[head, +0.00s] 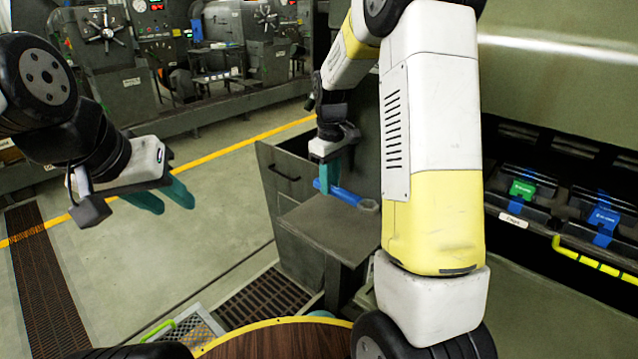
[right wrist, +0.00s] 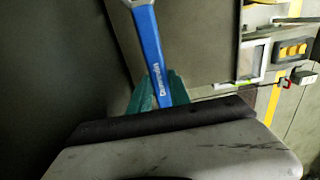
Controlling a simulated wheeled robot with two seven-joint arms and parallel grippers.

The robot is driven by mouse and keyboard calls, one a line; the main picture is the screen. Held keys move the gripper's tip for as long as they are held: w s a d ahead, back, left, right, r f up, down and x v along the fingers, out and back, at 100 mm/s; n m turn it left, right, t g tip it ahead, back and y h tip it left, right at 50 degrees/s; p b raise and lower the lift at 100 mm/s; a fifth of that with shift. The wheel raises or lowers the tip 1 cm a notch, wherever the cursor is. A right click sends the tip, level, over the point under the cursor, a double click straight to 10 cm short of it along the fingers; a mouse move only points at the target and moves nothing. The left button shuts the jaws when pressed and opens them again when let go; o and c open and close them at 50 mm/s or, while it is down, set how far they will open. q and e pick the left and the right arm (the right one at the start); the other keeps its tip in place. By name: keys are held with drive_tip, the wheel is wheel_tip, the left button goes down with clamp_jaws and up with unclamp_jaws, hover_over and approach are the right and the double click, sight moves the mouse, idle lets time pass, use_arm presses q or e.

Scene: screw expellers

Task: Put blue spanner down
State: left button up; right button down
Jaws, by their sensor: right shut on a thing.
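The blue spanner (head: 347,195) is held in my right gripper (head: 329,185), which is shut on its shaft. Its grey metal end points to the right in the head view. In the right wrist view the blue shaft (right wrist: 151,50) runs up from between the teal fingers (right wrist: 158,95), and its far end is cut off by the top edge. The spanner is over or near the small grey stand top (head: 318,228); I cannot tell whether they touch. My left gripper (head: 175,203) hangs empty at the left over the floor, its teal fingers a little apart.
A machine with green (head: 521,190) and blue (head: 603,222) tagged slots and a yellow handle (head: 590,261) is at the right. A round wooden top (head: 270,342) is at the front. Open floor lies at the left.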

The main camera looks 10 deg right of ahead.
drive_tip(key=shift+f, duration=1.55)
drive_tip(key=shift+f, duration=0.15)
drive_tip(key=c, duration=1.2)
unclamp_jaws()
wheel_tip(320, 180, up, 12)
drive_tip(key=shift+r, duration=0.1)
drive_tip(key=s+a+r+m+t+y, duration=0.1)
drive_tip(key=s+r+m+t, duration=0.2)
drive_tip(key=s, duration=0.9)
drive_tip(key=s+a+r+m+t+y, duration=0.1)
drive_tip(key=s+r+m+t, duration=0.2)
drive_tip(key=s, duration=0.9)
drive_tip(key=shift+s+a+r+m, duration=0.15)
drive_tip(key=shift+r+m, duration=0.2)
drive_tip(key=shift+m, duration=0.15)
